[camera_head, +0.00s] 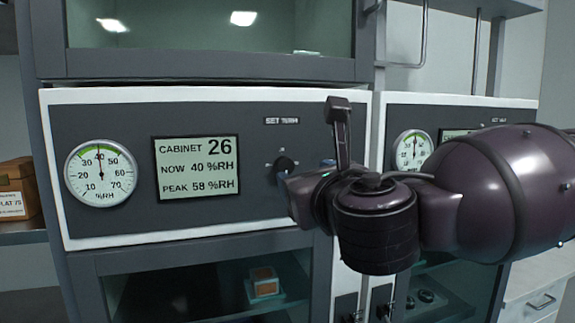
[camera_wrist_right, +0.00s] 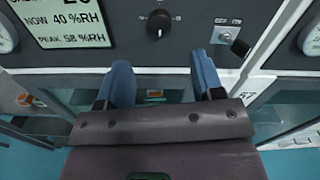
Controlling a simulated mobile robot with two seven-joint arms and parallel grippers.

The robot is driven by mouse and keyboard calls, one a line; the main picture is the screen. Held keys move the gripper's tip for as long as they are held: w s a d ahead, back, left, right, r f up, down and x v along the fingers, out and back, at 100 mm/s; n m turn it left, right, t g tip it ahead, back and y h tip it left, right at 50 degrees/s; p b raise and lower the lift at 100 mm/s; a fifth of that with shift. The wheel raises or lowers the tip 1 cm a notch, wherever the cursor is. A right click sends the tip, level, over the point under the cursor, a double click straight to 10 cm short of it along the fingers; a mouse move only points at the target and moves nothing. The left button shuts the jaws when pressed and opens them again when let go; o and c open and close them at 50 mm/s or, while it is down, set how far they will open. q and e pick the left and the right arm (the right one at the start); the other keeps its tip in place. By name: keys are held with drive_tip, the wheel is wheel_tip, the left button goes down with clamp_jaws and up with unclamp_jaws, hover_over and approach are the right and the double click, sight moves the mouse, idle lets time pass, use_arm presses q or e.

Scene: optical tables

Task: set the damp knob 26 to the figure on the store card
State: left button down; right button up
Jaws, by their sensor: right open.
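The damp knob (camera_head: 285,163) is a dark round knob on the grey front panel (camera_head: 250,205) of cabinet 26. It also shows in the right wrist view (camera_wrist_right: 158,22), beyond the fingertips. A display (camera_head: 197,167) reads cabinet 26, now 40 %RH, peak 58 %RH. A round dial (camera_head: 101,173) has its needle near 40. My right gripper (camera_head: 305,171) is close to the knob, partly hidden by its own wrist in the head view. Its blue fingers (camera_wrist_right: 163,70) are apart and empty, short of the knob. I cannot make out a store card.
A switch (camera_wrist_right: 238,46) with small labels sits right of the knob. A neighbouring cabinet with a similar dial (camera_head: 412,151) stands to the right. Glass-fronted compartments (camera_head: 210,25) lie above and below the panel. A brown labelled box (camera_head: 17,190) is at the left.

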sight(287, 166)
drive_tip(key=p+x, duration=0.1)
drive_tip(key=x, duration=0.7)
drive_tip(key=shift+w+a, duration=0.2)
drive_tip(key=shift+w, duration=0.45)
drive_tip(key=shift+f, duration=0.1)
drive_tip(key=c, duration=0.9)
